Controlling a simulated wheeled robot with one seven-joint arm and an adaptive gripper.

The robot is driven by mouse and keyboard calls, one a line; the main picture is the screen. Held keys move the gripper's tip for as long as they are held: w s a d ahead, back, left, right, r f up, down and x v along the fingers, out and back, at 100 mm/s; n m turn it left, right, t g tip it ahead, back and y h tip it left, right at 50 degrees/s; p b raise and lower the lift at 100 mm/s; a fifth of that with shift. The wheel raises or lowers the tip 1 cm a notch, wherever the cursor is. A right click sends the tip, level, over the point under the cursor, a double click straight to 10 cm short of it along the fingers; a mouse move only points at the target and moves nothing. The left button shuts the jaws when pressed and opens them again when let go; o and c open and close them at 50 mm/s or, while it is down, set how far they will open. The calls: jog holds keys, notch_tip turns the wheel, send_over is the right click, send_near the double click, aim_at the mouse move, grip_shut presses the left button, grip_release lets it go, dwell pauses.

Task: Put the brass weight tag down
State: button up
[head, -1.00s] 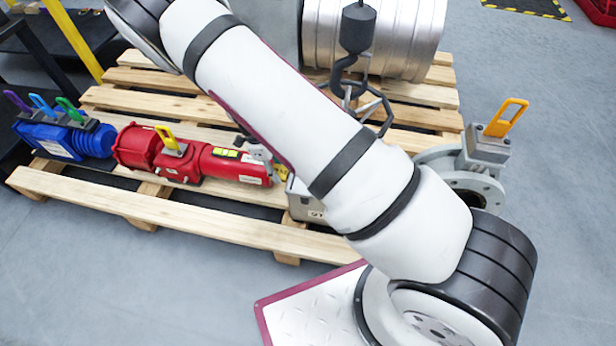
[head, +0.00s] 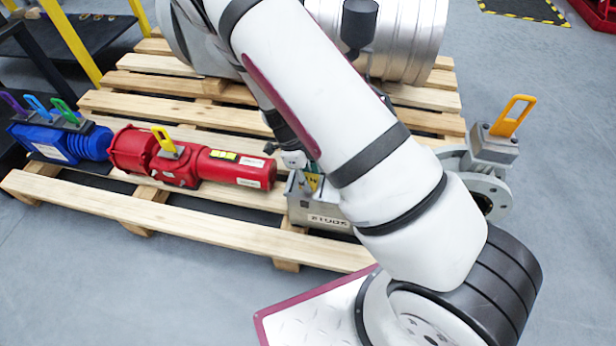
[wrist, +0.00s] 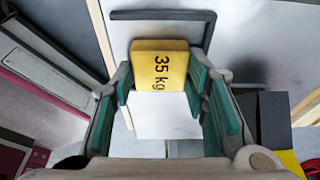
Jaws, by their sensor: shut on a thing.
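The brass weight tag (wrist: 162,65) is a yellow plate marked "35 kg". In the wrist view it sits between the green-padded fingers of my gripper (wrist: 161,82), which is shut on it. In the head view my gripper (head: 294,159) is just above a grey box with a "STUDS" label (head: 318,219), at the pallet's front right. A small yellow patch shows beside the gripper there, partly hidden by my arm. I cannot tell whether the tag touches anything below.
A red actuator (head: 190,163) and a blue actuator (head: 58,140) lie on the wooden pallet (head: 190,226) to the left. A grey valve with a yellow lever (head: 511,116) stands at the right. A large metal cylinder (head: 410,40) is behind.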

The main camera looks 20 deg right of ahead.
jog(key=shift+f, duration=0.15)
jog(key=o, duration=1.3)
